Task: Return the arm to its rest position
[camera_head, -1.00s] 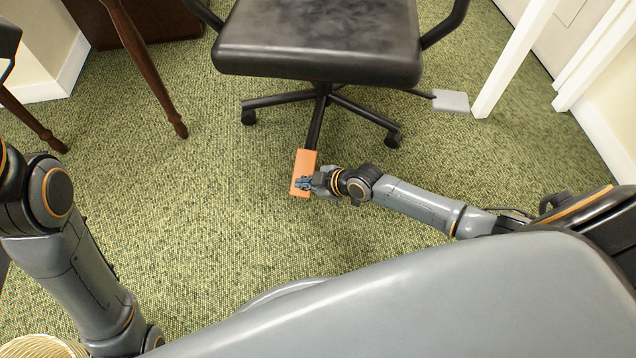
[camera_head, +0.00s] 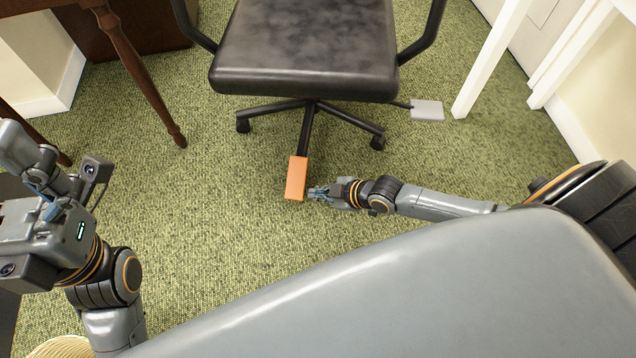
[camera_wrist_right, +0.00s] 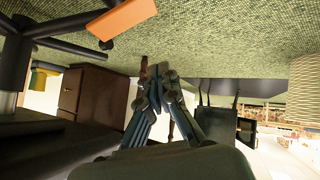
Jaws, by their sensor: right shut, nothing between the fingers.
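My right gripper (camera_head: 319,192) is low over the green carpet, just right of an orange block (camera_head: 296,178). In the head view a small gap shows between its fingertips and the block. The right wrist view shows its fingers (camera_wrist_right: 160,74) together and empty, with the orange block (camera_wrist_right: 122,18) off to the upper left. The block lies by a leg of the office chair. My left gripper (camera_head: 45,190) is folded up at the left edge of the head view; I cannot make out its finger opening.
A black office chair (camera_head: 305,50) stands ahead, its wheeled base close to the block. A brown wooden table leg (camera_head: 140,75) is at the left, a white table leg (camera_head: 490,60) at the right. A grey flat item (camera_head: 427,110) lies right of the chair. Carpet between is clear.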

